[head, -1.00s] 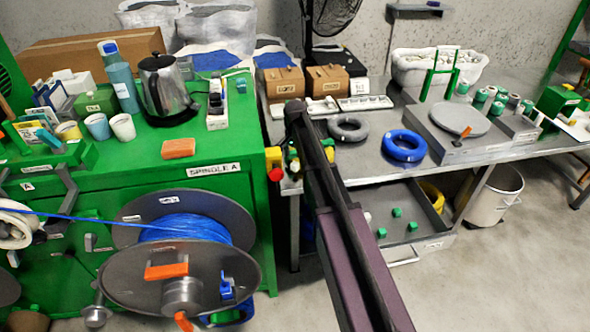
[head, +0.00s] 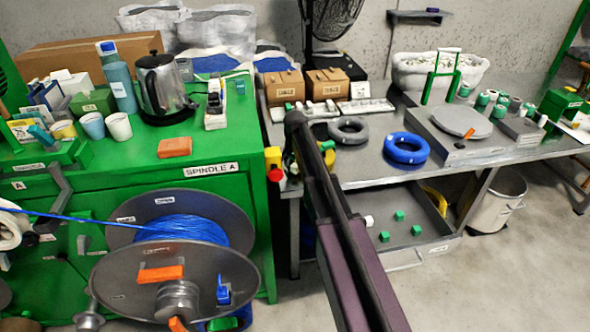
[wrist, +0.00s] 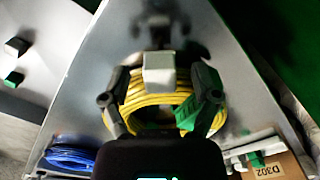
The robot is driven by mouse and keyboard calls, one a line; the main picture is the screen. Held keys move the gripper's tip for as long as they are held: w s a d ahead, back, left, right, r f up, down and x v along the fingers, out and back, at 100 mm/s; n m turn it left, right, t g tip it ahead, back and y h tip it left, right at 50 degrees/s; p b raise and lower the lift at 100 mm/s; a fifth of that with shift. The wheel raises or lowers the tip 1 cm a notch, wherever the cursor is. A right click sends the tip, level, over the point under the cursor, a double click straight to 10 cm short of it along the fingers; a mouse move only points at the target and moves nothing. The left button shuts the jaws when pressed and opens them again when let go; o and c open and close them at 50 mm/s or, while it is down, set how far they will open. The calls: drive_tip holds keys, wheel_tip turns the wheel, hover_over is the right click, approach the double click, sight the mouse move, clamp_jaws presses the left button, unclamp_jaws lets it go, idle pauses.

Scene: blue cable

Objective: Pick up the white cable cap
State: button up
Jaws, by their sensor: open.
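In the wrist view a white cable cap (wrist: 160,75) shows between the two fingers of my gripper (wrist: 160,104). The fingers are apart, one on each side of it, and I cannot tell whether they touch it. A yellow cable coil (wrist: 155,97) lies behind the cap. A green cap (wrist: 188,113) shows beside the right finger. In the head view a white cap (head: 369,221) sits in the open drawer with several green caps (head: 399,215). My gripper is not clear in the head view, where my arm blocks part of the scene.
A blue coil (head: 406,148) and a grey coil (head: 348,130) lie on the grey table. A blue cable spool (head: 180,232) stands at the left before the green cabinet (head: 225,188). A white bin (head: 497,200) stands under the table at the right.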

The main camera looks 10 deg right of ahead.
sight(295, 165)
drive_tip(key=c, duration=0.8)
drive_tip(key=shift+c, duration=0.6)
drive_tip(key=shift+r, duration=0.2)
wheel_tip(295, 165, up, 10)
drive_tip(key=p, duration=1)
drive_tip(key=shift+f, duration=0.2)
drive_tip(key=shift+f, duration=0.1)
drive_tip(key=shift+f+b, duration=1.15)
drive_tip(key=shift+b, duration=0.15)
